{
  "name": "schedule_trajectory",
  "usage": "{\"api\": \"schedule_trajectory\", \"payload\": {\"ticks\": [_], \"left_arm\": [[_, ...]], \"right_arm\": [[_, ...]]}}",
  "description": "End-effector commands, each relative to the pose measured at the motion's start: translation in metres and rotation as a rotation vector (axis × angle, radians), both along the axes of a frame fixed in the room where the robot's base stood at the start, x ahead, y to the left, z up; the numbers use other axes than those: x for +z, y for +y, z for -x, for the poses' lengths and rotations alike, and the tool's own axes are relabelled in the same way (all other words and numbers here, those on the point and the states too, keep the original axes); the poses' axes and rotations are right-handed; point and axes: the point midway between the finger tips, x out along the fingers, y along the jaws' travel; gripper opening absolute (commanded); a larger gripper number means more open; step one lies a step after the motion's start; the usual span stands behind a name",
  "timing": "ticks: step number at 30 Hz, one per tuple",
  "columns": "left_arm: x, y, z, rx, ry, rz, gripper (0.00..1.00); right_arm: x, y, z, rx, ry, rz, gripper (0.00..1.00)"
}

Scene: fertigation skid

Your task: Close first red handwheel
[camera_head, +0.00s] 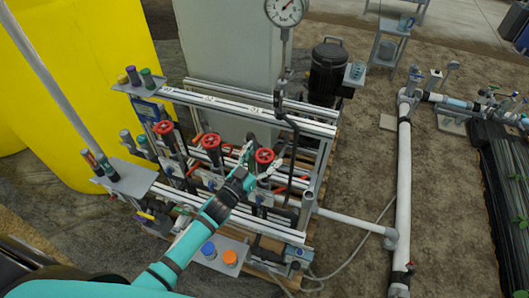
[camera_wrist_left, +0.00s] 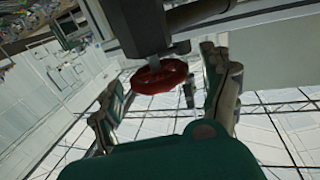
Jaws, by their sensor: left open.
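Three red handwheels stand in a row on the skid in the head view: a left one (camera_head: 163,127), a middle one (camera_head: 211,141) and a right one (camera_head: 265,155). My left gripper (camera_head: 260,160) is at the right handwheel, with its teal and grey fingers spread to either side of it. In the left wrist view a red handwheel (camera_wrist_left: 158,78) lies between the two open fingers of the left gripper (camera_wrist_left: 165,95), toward their tips. I see no clear finger contact with the rim. My right gripper is not in view.
The skid's upper metal rail (camera_head: 240,108) runs behind the handwheels. A dark bent pipe hangs from a pressure gauge (camera_head: 285,10) close to the gripper's right. A blue cap (camera_head: 208,249) and an orange cap (camera_head: 230,257) sit below my left arm. A yellow tank (camera_head: 85,70) stands at left.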

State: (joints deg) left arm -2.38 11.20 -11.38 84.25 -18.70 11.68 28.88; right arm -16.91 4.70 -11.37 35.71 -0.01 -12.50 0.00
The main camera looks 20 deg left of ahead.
Motion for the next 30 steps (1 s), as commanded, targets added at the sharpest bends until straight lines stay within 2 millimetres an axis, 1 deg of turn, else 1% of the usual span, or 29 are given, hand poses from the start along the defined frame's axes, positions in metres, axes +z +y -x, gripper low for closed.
{"api": "schedule_trajectory", "payload": {"ticks": [1, 4, 13, 26, 30], "left_arm": [[0.0007, -0.0016, -0.0048, 0.000, 0.000, 0.000, 0.81], [0.0004, -0.0033, -0.0097, -0.001, 0.000, 0.000, 0.81], [-0.0003, -0.0036, -0.0113, -0.001, 0.001, 0.000, 0.81], [-0.0001, -0.0035, -0.0111, -0.001, 0.000, -0.001, 0.25], [-0.0001, -0.0031, -0.0111, -0.005, 0.001, -0.001, 0.25]], "right_arm": [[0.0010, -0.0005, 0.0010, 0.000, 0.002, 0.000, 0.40], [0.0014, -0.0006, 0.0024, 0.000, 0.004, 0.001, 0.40], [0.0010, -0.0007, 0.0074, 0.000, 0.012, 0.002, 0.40], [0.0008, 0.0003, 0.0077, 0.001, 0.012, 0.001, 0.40], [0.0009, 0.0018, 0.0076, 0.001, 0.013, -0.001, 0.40]]}}
